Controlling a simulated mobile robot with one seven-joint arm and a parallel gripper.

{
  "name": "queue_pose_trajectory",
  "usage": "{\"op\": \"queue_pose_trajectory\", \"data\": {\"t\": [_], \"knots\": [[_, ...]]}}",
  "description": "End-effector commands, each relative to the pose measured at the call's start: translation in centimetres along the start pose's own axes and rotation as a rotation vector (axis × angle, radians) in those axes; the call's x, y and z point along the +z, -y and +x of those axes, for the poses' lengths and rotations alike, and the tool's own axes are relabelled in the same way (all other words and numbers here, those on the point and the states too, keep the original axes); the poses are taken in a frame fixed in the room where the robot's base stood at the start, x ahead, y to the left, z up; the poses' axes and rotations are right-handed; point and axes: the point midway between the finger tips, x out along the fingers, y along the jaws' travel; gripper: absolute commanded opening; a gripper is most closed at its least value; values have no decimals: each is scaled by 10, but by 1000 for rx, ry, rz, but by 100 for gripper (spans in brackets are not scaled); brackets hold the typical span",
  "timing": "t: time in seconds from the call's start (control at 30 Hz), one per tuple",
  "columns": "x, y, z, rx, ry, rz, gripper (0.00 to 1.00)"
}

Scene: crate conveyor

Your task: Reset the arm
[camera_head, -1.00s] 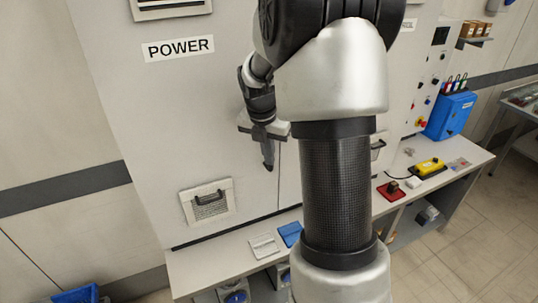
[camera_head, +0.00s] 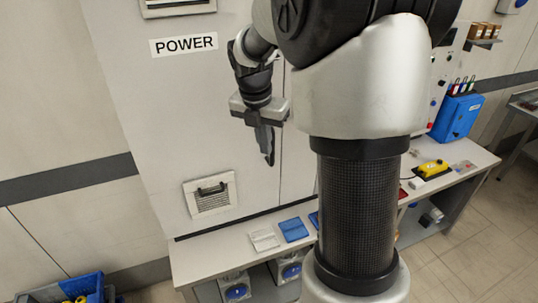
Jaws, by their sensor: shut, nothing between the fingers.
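My gripper (camera_head: 267,147) hangs in front of the tall grey cabinet (camera_head: 130,90), with its fingers pointing down and closed together. Nothing shows between the fingers. It is above the bench and to the right of the vent with a black handle (camera_head: 210,194). My own large arm links cover the middle and right of the view and hide part of the cabinet and bench behind them.
A bench (camera_head: 205,256) runs along the cabinet's foot, with a white pad (camera_head: 264,240) and a blue pad (camera_head: 293,230) on it. A yellow box (camera_head: 432,169) and a blue case (camera_head: 455,116) stand on the right. A blue crate (camera_head: 80,286) is at lower left.

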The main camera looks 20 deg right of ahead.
Motion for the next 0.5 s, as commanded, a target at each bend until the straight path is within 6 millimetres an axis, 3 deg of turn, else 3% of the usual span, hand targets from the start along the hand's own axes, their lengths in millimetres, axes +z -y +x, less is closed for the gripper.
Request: {"op": "queue_pose_trajectory", "data": {"t": [0.2, 0.5], "knots": [[1, 3, -31, 0, 2, 2, 0], [-3, 4, -42, 4, 3, 30, 0]]}}
